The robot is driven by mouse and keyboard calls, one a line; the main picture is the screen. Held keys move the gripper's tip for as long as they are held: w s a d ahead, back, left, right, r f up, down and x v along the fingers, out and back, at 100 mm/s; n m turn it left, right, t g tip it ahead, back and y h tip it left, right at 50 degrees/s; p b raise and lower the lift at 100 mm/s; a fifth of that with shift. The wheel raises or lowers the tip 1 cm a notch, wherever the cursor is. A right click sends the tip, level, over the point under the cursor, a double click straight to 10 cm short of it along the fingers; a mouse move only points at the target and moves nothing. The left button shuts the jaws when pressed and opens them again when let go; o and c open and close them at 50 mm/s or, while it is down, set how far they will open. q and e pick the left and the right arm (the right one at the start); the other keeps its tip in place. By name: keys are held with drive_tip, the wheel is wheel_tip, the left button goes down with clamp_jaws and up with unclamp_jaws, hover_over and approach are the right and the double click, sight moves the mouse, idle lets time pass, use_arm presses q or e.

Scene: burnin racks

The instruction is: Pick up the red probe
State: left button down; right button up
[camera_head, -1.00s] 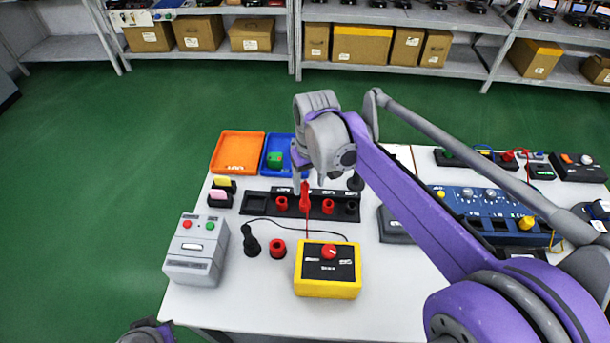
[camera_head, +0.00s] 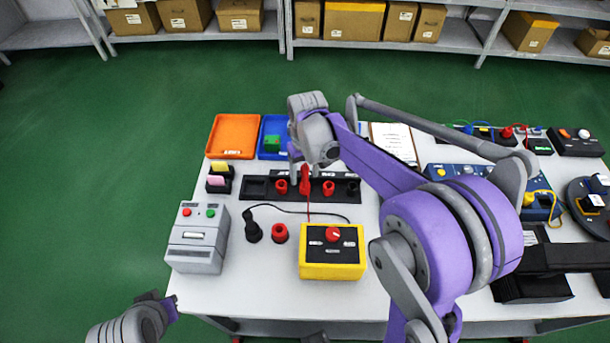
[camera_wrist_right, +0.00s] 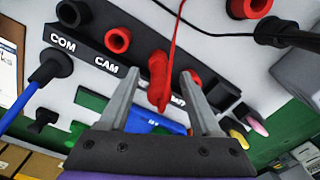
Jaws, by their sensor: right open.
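The red probe (camera_head: 305,182) stands in the black rack (camera_head: 258,188) on the white table, with a red lead running from it toward the yellow meter box. In the right wrist view the red probe (camera_wrist_right: 158,80) lies between the two fingers of my right gripper (camera_wrist_right: 160,90), which is open, with gaps on both sides. In the head view my right gripper (camera_head: 304,170) is just over the probe and partly hides it. My left gripper (camera_head: 172,308) is at the lower left, away from the table things; its fingers are not clear.
A yellow meter box (camera_head: 332,262) with a red knob, a grey box (camera_head: 197,238), a black plug (camera_head: 252,228) and a red socket (camera_head: 279,233) stand in front of the rack. Orange (camera_head: 216,150) and blue (camera_head: 267,150) trays lie behind it. Red sockets flank the probe.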

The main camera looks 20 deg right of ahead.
drive_tip(key=shift+f, duration=0.95)
drive_tip(key=shift+c, duration=0.3)
clamp_jaws()
